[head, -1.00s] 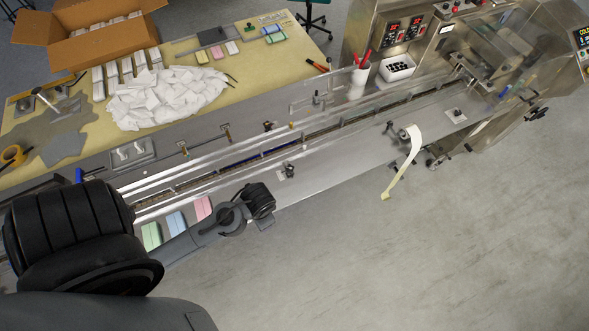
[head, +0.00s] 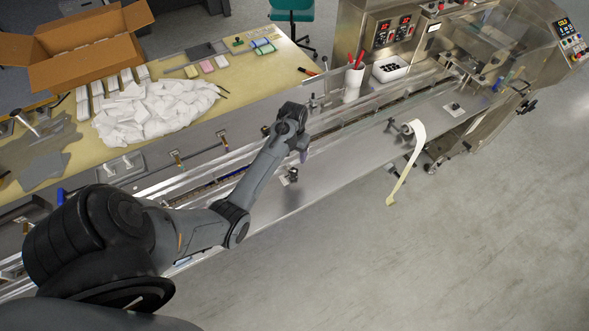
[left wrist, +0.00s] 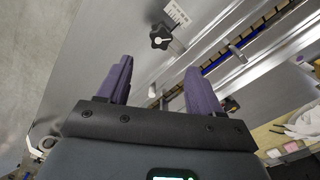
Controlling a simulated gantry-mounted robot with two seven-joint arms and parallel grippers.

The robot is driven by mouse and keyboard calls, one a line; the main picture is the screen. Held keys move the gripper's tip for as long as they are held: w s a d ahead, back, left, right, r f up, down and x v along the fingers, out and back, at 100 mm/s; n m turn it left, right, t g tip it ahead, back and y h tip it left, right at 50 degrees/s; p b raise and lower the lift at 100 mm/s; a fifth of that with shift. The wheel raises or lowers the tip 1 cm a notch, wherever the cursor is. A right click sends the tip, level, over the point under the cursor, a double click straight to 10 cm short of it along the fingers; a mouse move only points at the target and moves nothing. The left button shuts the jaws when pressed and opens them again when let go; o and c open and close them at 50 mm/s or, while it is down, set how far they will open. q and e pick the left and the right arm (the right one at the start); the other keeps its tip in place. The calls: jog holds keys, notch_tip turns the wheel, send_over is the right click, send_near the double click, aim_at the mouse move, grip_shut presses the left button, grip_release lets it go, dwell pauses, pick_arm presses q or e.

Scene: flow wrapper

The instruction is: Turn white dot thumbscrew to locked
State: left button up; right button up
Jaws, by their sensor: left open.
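A black lobed thumbscrew (left wrist: 160,37) with a white mark on its top stands on the steel deck in the left wrist view, just ahead of my fingers. A small printed label (left wrist: 177,13) lies beside it. What looks like the same thumbscrew (head: 291,176) shows in the head view near the deck's front side. My left gripper (left wrist: 157,66) is open, with its purple fingers apart and nothing between them. In the head view, my left gripper (head: 303,156) hangs above the deck near the thumbscrew, its fingers partly hidden by the wrist. My right gripper is not in view.
A conveyor channel with guide rails (head: 340,124) runs behind the thumbscrew. A paper roll (head: 417,130) hangs at the deck's front edge to the right. The deck between thumbscrew and roll is mostly clear.

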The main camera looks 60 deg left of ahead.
aim_at(294, 170)
pick_arm(q)
notch_tip(294, 170, down, 9)
jog(key=shift+f, duration=0.15)
dwell(0.4)
jog(key=c, duration=1.1)
jog(key=shift+o, duration=0.2)
